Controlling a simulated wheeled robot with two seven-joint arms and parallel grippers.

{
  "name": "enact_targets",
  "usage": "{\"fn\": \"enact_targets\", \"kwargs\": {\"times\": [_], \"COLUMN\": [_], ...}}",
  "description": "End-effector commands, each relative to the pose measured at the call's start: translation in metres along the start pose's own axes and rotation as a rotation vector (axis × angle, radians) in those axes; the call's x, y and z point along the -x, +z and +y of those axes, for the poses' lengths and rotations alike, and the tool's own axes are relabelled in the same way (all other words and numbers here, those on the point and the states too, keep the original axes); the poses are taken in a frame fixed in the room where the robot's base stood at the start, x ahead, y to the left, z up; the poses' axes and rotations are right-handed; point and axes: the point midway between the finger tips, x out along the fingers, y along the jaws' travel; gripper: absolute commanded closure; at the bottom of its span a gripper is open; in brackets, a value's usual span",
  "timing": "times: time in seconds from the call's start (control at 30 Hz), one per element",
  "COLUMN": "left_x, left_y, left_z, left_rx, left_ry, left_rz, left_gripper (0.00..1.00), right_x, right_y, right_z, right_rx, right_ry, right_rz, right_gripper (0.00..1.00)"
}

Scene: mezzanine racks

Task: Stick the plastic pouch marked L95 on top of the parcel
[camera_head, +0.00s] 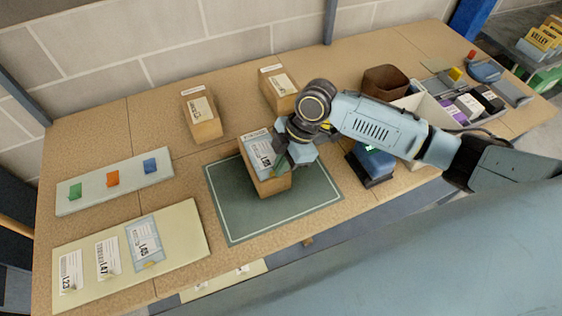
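A cardboard parcel (270,186) stands on the dark green mat (232,212). A grey-blue plastic pouch (260,152) with a white printed label lies on the parcel's top; its marking looks like L95 but is small. My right gripper (284,160) is at the right edge of the parcel's top, over the pouch's edge. Its wrist hides part of the fingers, so I cannot tell whether they are open or shut, or whether they touch the pouch. My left gripper is not in view.
A cream board (188,234) at front left holds labels L23 and L47 and another grey-blue pouch (145,243). A pale board (128,184) holds coloured pieces. Two parcels (202,116) (279,90) stand behind. A blue device (374,160) and a divided tray (428,106) are right.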

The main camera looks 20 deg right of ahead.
Motion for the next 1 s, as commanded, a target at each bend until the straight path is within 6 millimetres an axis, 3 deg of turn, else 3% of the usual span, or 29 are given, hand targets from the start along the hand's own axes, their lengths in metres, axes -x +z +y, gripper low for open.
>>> {"fn": "enact_targets", "kwargs": {"times": [1.0], "left_x": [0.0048], "left_y": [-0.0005], "left_z": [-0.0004], "left_rx": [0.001], "left_ry": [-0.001], "left_rz": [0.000], "left_gripper": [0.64], "right_x": [-0.0031], "right_y": [0.0008], "right_z": [-0.0004], "right_rx": [0.001], "right_ry": [-0.001], "right_rz": [0.000], "right_gripper": [1.00]}}
